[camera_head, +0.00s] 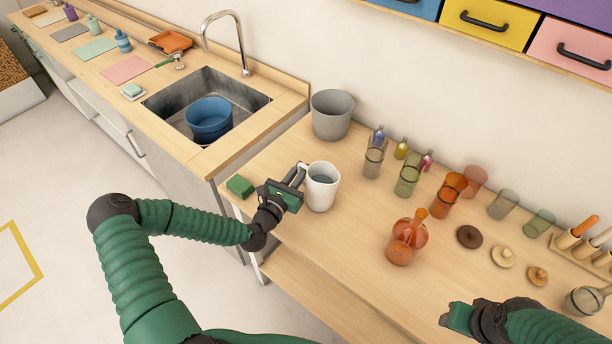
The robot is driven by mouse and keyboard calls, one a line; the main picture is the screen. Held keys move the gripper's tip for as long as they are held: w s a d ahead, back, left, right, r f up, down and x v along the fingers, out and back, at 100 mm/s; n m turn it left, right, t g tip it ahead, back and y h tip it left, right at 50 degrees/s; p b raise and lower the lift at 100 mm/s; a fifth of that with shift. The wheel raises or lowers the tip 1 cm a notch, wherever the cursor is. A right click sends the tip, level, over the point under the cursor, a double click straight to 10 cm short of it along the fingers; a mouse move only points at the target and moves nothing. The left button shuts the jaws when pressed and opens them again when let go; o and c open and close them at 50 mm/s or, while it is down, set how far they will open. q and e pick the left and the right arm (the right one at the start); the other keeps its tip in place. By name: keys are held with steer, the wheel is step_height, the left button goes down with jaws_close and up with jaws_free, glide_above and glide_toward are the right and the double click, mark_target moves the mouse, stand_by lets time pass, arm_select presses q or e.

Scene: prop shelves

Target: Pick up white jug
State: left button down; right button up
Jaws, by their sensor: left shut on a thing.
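The white jug (322,188) stands upright at the left end of the wooden counter, its handle on its left side. My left gripper (296,178) is at the handle and shut on it. The jug's base appears to be on or very close to the counter; I cannot tell which. My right gripper (449,315) is low at the right, over the counter's front part and well apart from the jug. Its fingers are too small and turned away to tell whether they are open.
A green block (240,187) lies left of the jug, and a grey bin (332,114) stands behind it. Several glasses, an orange flask (407,238) and lids stand to the right. A sink with a blue bowl (209,119) is at the back left. Drawers (487,20) hang above.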

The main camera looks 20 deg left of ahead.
mark_target(299, 166)
arm_select(q)
steer(key=shift+r, duration=0.5)
steer(key=shift+s+d+r, duration=0.1)
steer(key=shift+s+r, duration=0.05)
steer(key=shift+r, duration=0.45)
steer(key=shift+s+d+r, duration=0.1)
steer(key=shift+s+r, duration=0.05)
steer(key=shift+r, duration=0.45)
arm_select(e)
steer(key=shift+f+b, duration=0.45)
steer(key=shift+b, duration=0.05)
arm_select(q)
steer(key=s+d+p, duration=0.3)
steer(key=s, duration=0.4)
steer(key=s+d+r+p, duration=0.1)
steer(key=s+d+p, duration=0.2)
steer(key=s, duration=0.3)
steer(key=shift+s+d+r, duration=0.25)
steer(key=shift+s, duration=0.15)
arm_select(e)
steer(key=w+v, duration=0.1)
steer(key=v, duration=0.5)
steer(key=shift+r, duration=0.2)
steer(key=shift+w, duration=0.15)
